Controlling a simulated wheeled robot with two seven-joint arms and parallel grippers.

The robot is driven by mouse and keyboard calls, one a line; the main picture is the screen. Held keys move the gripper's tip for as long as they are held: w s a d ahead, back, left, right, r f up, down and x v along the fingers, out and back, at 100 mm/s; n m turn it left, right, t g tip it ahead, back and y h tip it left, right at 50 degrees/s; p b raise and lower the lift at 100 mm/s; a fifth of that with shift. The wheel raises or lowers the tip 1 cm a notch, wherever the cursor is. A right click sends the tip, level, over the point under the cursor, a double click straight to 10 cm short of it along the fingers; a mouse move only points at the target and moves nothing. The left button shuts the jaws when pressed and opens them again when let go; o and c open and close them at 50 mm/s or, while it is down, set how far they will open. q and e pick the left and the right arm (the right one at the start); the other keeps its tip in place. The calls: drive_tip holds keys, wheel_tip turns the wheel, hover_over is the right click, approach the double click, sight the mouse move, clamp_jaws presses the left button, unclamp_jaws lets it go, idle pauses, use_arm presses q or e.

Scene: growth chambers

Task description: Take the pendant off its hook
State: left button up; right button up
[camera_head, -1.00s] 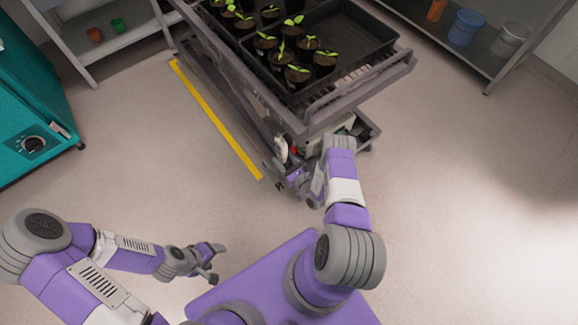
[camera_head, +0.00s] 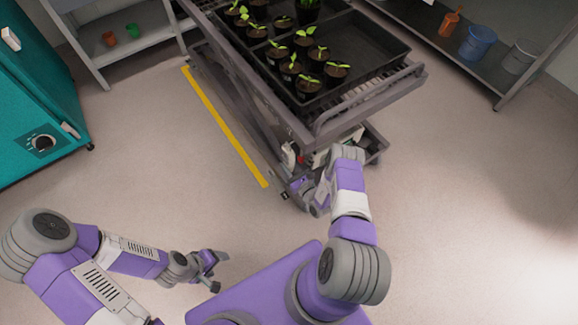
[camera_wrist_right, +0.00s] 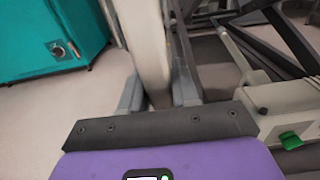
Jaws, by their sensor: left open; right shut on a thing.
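The pendant is a pale, long body (camera_wrist_right: 146,45) between the fingers of my right gripper (camera_wrist_right: 158,92) in the right wrist view. Its upper end runs out of the picture. In the head view a small pale part of it (camera_head: 289,156) shows at the cart's near end, with a red spot beside it. My right gripper (camera_head: 293,190) is shut on it, low at the cart's corner and partly hidden by my arm. I cannot make out the hook in either view. My left gripper (camera_head: 216,270) is open and empty above the floor.
The grey cart (camera_head: 372,100) carries a black tray (camera_head: 385,50) of potted seedlings. A pale box with a green knob (camera_wrist_right: 290,140) is close on the right in the wrist view. A teal cabinet (camera_head: 35,105) stands left. The floor around a yellow strip (camera_head: 225,125) is clear.

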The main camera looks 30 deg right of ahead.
drive_tip(key=shift+r, duration=0.15)
drive_tip(key=shift+r+p, duration=0.85)
drive_tip(key=shift+r, duration=0.05)
drive_tip(key=shift+a, duration=0.1)
drive_tip(key=shift+a, duration=1)
drive_tip(key=shift+a, duration=0.15)
drive_tip(key=shift+s+a, duration=0.15)
drive_tip(key=shift+a, duration=0.8)
drive_tip(key=shift+a+p, duration=0.1)
drive_tip(key=shift+p, duration=0.2)
drive_tip(key=shift+a, duration=1)
